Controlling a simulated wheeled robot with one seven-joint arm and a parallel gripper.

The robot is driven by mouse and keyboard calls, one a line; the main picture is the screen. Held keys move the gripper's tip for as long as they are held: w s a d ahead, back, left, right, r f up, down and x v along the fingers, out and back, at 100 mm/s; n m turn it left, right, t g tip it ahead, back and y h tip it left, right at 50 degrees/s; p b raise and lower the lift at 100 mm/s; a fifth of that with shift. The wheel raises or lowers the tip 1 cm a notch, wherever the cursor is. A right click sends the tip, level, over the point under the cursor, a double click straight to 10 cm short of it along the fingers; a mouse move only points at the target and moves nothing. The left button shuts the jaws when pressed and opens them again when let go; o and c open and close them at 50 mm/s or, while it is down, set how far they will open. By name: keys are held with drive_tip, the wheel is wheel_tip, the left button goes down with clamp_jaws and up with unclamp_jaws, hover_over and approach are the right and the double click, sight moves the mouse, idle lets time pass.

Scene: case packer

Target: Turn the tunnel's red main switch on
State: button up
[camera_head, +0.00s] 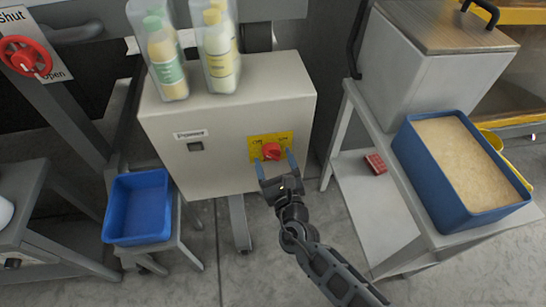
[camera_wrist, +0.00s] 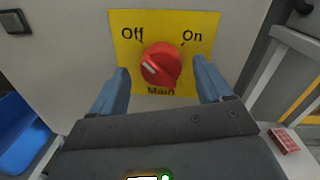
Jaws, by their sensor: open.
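The red main switch (camera_head: 271,151) is a round knob on a yellow plate (camera_head: 285,138) on the front of a pale cabinet (camera_head: 230,110). In the wrist view the red knob (camera_wrist: 161,64) shows a pale line pointing to the upper left, toward "Off"; "On" is at the upper right. My gripper (camera_head: 274,166) is open in front of the plate. Its two blue fingers (camera_wrist: 163,88) stand to the left and right of the knob, with a gap on each side. I cannot tell how far the fingertips are from the plate.
A dark "Power" button (camera_head: 195,146) sits left on the cabinet. Bottles in clear holders (camera_head: 218,50) stand on top. A blue bin (camera_head: 139,207) is at the lower left. A blue tray (camera_head: 462,165) and a small red block (camera_head: 375,164) are on the right-hand stand.

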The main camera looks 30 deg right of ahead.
drive_tip(key=shift+w+d, duration=0.15)
drive_tip(key=shift+w, duration=0.4)
drive_tip(key=c, duration=1)
